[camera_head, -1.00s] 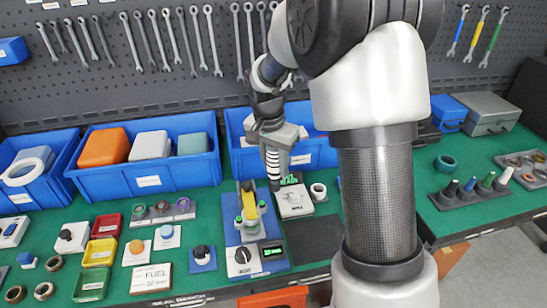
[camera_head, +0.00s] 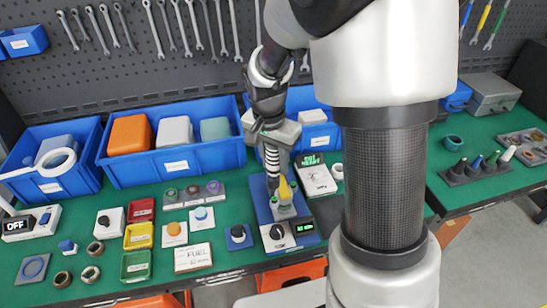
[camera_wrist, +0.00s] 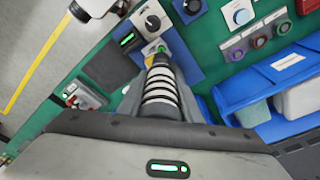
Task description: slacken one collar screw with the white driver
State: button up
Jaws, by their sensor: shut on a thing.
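My gripper (camera_head: 273,143) is shut on a white driver with black rings (camera_head: 271,160), which points down at the blue fixture (camera_head: 306,226). In the wrist view, the ringed driver (camera_wrist: 160,92) runs between the fingers of my gripper (camera_wrist: 160,108). The fixture carries a yellow part (camera_head: 284,189), a black dial (camera_head: 277,231) and a small green display. The driver's lower end is at or just above the fixture beside the yellow part; I cannot tell if it touches. The collar screws cannot be made out; driver and gripper cover part of the fixture.
A box with a lit green display (camera_head: 318,180) stands right behind the fixture. Blue bins (camera_head: 172,167) line the back. Small switch boxes and coloured trays (camera_head: 136,266) lie to the left. A rack with coloured-topped pieces (camera_head: 476,171) stands on the right bench.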

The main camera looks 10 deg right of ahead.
aim_at(275, 179)
jog(key=shift+d+f+b, duration=0.1)
jog(key=shift+f+b, duration=1.5)
jog(key=shift+f, duration=0.85)
jog(key=shift+f+b, duration=0.85)
jog(key=shift+f, duration=0.15)
jog(key=shift+r, duration=0.1)
dwell(0.4)
jog(key=shift+r+p, duration=2.4)
jog(key=shift+r, duration=1.2)
